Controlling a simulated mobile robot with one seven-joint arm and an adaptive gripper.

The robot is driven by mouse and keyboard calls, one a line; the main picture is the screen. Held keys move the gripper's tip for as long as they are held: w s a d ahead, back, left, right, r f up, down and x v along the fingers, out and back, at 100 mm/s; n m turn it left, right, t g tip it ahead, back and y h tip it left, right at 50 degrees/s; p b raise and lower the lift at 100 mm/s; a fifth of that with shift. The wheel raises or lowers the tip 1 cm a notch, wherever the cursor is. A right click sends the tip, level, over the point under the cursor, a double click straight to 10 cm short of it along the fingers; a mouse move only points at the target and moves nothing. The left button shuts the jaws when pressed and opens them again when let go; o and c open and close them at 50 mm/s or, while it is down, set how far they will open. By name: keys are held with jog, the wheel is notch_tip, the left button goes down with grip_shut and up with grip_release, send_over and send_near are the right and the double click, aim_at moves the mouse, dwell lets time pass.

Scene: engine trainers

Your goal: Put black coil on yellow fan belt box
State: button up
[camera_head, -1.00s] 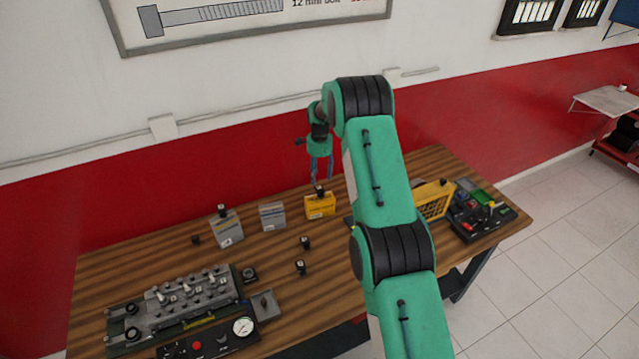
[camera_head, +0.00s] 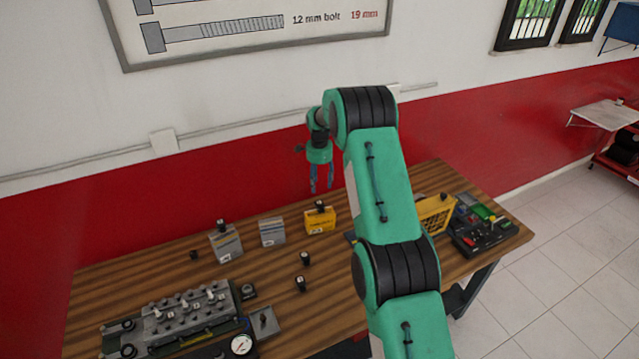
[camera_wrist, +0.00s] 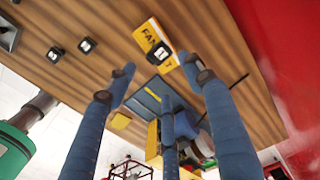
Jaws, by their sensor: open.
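The yellow fan belt box (camera_head: 320,223) stands upright at the back middle of the table. In the wrist view the box (camera_wrist: 147,36) shows the letters "FAN". A black coil (camera_head: 320,206) sits on top of the box; it also shows in the wrist view (camera_wrist: 158,53). My gripper (camera_head: 321,190) is above the box and coil, fingers pointing down, spread open and empty. In the wrist view the fingers (camera_wrist: 160,80) are apart from the coil, with a visible gap.
Other black coils stand on the table (camera_head: 305,258) and on a grey box (camera_head: 225,243). Another grey box (camera_head: 271,231) is beside the yellow one. An engine block (camera_head: 185,315) lies front left. A yellow-framed filter (camera_head: 434,214) and a black tray (camera_head: 482,232) are at right.

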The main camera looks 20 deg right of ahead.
jog(key=s+a+r+n+t, duration=0.15)
jog(key=s+a+r, duration=0.25)
jog(key=r, duration=0.6)
jog(key=s+a+r+n, duration=0.3)
jog(key=s+r, duration=0.1)
jog(key=r, duration=0.6)
jog(key=s+a+r+n+t, duration=0.1)
jog(key=s+a+r+n, duration=0.45)
jog(key=s+r, duration=0.8)
jog(key=s+a+r+n+t, duration=0.1)
jog(key=s+a+r+n, duration=0.15)
jog(key=s, duration=0.65)
jog(key=s+a+r+n+t, duration=0.1)
jog(key=s+a, duration=0.3)
jog(key=s, duration=0.6)
jog(key=s+a+r+n, duration=0.2)
jog(key=s+a, duration=0.1)
jog(key=s, duration=0.6)
jog(key=s+a+f+n+t, duration=0.1)
jog(key=s+f+n, duration=0.1)
jog(key=s, duration=0.7)
jog(key=shift+s+f, duration=0.2)
jog(key=shift+f, duration=0.25)
jog(key=shift+f+n, duration=0.15)
jog(key=shift+n, duration=0.1)
